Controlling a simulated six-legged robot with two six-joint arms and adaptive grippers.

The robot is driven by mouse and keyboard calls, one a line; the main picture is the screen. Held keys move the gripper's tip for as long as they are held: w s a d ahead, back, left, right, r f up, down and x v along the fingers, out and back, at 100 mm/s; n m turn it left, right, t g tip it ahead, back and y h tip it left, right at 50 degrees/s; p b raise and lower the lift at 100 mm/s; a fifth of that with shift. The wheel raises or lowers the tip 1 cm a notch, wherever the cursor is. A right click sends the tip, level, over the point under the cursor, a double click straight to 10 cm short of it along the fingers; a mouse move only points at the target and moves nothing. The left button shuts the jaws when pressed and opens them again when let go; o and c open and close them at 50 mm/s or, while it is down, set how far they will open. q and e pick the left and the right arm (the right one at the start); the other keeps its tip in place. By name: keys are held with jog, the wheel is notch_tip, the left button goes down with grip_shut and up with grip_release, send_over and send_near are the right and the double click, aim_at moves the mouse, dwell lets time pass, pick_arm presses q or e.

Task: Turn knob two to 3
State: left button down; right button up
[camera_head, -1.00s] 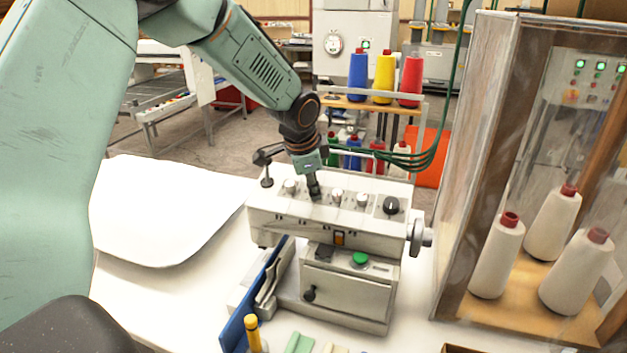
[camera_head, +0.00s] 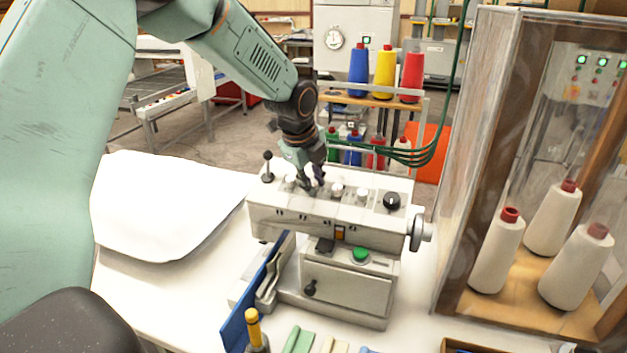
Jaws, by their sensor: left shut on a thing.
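The white machine (camera_head: 300,225) stands on the table with a row of small knobs along its top. A pale knob (camera_head: 289,182) at the left, two more pale knobs (camera_head: 337,190) (camera_head: 362,195) and a larger black dial (camera_head: 392,202) at the right are visible. My left gripper (camera_head: 314,188) comes down from above, shut at the second knob from the left, between the leftmost pale knob and the middle one. Its fingers hide that knob, so its pointer and setting cannot be read. My right gripper is not in view.
A black-ball lever (camera_head: 267,163) stands at the machine's left end, close to my wrist. A handwheel (camera_head: 420,234) is at its right end. A clear cabinet with white thread cones (camera_head: 497,250) stands to the right. A white pillow cover (camera_head: 165,205) lies at left.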

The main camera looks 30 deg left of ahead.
pick_arm(q)
jog(key=shift+w+r+m, duration=0.1)
jog(key=shift+r+m, duration=0.05)
jog(key=shift+m, duration=1.35)
jog(key=shift+a, duration=0.1)
jog(key=c, duration=1.2)
grip_release()
jog(key=shift+o, duration=0.2)
jog(key=v, duration=1.2)
